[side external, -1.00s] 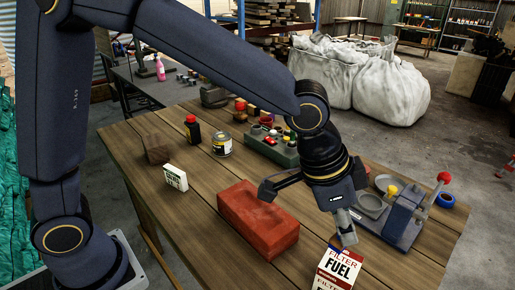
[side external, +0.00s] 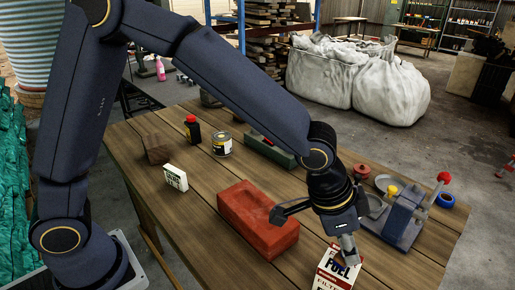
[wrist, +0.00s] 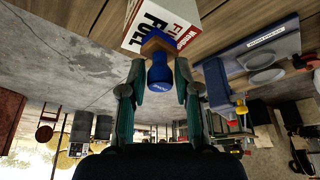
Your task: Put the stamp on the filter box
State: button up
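The stamp has a blue handle (wrist: 160,73) and a brown wooden base (wrist: 157,43). In the wrist view my gripper (wrist: 160,66) has its two fingers on either side of the stamp, which sits centred between them with its base pointing away from me. The filter box (wrist: 160,18) is white and red with "FUEL" lettering, just beyond the stamp's base. In the side view my gripper (side external: 348,248) is low over the filter box (side external: 334,272) and hides part of its top. I cannot tell whether the base touches the box.
A red brick (side external: 257,220) lies left of the gripper. A grey-blue device with a red-knobbed lever (side external: 403,220) stands to the right. A small white-green box (side external: 175,177), a can (side external: 222,145) and a dark bottle (side external: 192,130) stand farther back. Bare planks lie between them.

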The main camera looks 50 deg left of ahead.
jog(key=shift+o, duration=1.1)
jog(key=shift+r, duration=0.1)
jog(key=shift+a+r, duration=0.1)
jog(key=shift+r, duration=0.2)
jog(key=v, duration=1.1)
jog(key=s+a+n+t+y, duration=0.1)
jog(key=s+a+n, duration=0.3)
jog(key=a, duration=0.9)
jog(key=s+a+n+t+y, duration=0.1)
jog(key=s+a+n+y, duration=0.1)
jog(key=s+a+n, duration=0.3)
jog(key=s+a, duration=0.4)
jog(key=a, duration=0.4)
jog(key=shift+a+r, duration=0.2)
jog(key=shift+a, duration=0.2)
